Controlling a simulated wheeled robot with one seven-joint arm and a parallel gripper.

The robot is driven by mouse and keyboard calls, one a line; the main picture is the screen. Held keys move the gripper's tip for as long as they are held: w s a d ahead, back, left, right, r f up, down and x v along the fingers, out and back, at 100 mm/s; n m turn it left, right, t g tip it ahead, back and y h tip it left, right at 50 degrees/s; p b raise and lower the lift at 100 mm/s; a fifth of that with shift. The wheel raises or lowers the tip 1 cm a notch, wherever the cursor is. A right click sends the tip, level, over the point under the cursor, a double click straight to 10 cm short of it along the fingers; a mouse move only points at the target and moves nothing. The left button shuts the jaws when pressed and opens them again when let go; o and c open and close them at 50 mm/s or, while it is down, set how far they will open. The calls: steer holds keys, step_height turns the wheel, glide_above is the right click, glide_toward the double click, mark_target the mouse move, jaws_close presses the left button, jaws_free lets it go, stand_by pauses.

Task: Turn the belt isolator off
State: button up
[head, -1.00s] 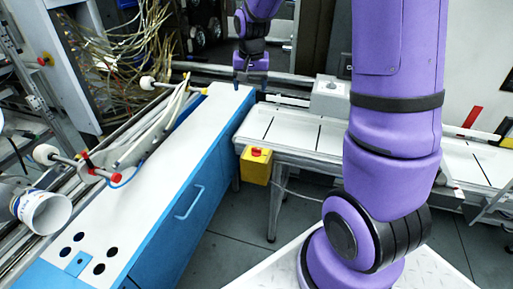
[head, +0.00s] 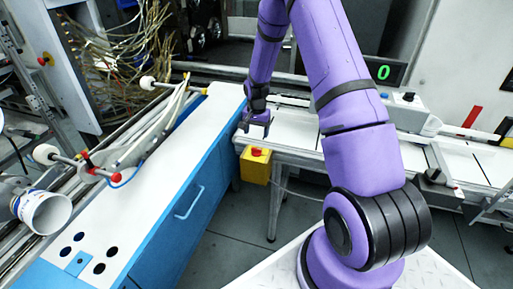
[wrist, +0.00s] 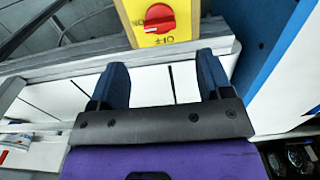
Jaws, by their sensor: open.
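The belt isolator is a yellow box (head: 255,168) with a red rotary knob (head: 257,151), fixed at the left end of the white conveyor. In the wrist view the red knob (wrist: 160,17) sits on its yellow face (wrist: 165,40) at the top edge. Small markings lie beside the knob, too small to read surely. My gripper (head: 255,128) is open and empty, above and slightly behind the box in the head view. In the wrist view its two blue fingers (wrist: 162,68) point towards the knob, with a gap between, not touching it.
The white-topped blue cabinet (head: 165,170) stands close left of the box. The conveyor (head: 295,128) runs to the right, with a grey unit and a green 0 display (head: 384,72) behind it. Open floor (head: 240,235) lies in front of the box.

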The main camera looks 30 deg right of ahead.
mark_target(256, 148)
step_height(256, 148, down, 8)
steer(key=shift+f, duration=0.25)
steer(key=c, duration=0.9)
